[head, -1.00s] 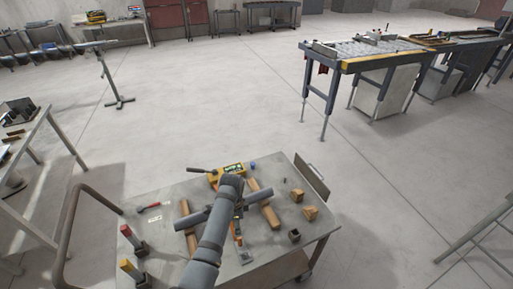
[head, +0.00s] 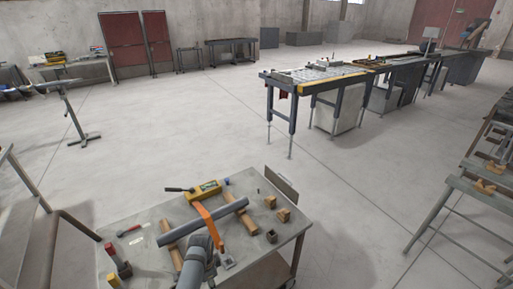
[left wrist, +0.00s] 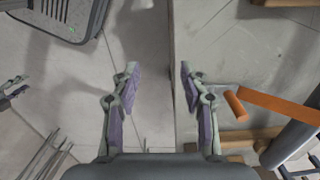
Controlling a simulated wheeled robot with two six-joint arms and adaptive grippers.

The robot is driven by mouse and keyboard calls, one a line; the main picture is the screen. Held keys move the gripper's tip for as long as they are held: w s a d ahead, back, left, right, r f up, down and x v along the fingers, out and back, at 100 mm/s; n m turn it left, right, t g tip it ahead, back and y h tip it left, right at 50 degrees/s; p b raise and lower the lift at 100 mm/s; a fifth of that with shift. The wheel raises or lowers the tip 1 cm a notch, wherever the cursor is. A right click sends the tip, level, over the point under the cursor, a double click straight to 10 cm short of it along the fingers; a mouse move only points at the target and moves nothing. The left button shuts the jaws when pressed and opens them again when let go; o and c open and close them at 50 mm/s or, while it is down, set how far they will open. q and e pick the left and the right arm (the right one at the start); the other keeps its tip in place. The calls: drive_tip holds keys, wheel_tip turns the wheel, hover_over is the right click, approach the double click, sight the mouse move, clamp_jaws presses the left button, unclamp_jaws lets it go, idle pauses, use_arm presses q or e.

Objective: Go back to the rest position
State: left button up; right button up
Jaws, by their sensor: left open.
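My left gripper (left wrist: 158,80) is open and empty in the left wrist view. Its two fingers hang apart above the table's edge and the floor. A grey arm link of mine comes in at the bottom of the head view; no gripper fingers can be made out there. A grey pipe (head: 190,226) lies across two wooden blocks on the work table (head: 150,212). An orange bar (head: 207,222) crosses over the pipe. The pipe (left wrist: 292,142) and orange bar (left wrist: 280,105) also show right of my fingers, apart from them.
The table also holds a yellow tool (head: 204,191), small wooden blocks (head: 284,215), a dark square tube (head: 271,236) and a red-handled tool (head: 128,231). A roller conveyor (head: 310,75) stands beyond. The floor between is clear. Sawhorse-like frames (head: 455,215) stand at right.

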use_arm(q)
drive_tip(key=s+a+f+n+b, duration=0.1)
drive_tip(key=s+a+f+n, duration=0.2)
drive_tip(key=s+f, duration=0.7)
drive_tip(key=s+a+f+n+b, duration=0.1)
drive_tip(key=s+a+f+n, duration=0.15)
drive_tip(key=s+f, duration=0.7)
drive_tip(key=s+a+f+n, duration=0.3)
drive_tip(key=s+f, duration=0.3)
drive_tip(key=s, duration=0.3)
drive_tip(key=s+a+f+n+t, duration=0.1)
drive_tip(key=s+a+f+n, duration=0.2)
drive_tip(key=s, duration=0.7)
wheel_tip(320, 180, down, 3)
drive_tip(key=shift+r+y+b, duration=0.15)
drive_tip(key=shift+y+b, duration=0.25)
drive_tip(key=shift+b, duration=0.05)
use_arm(e)
wheel_tip(320, 180, down, 3)
drive_tip(key=shift+f, duration=0.1)
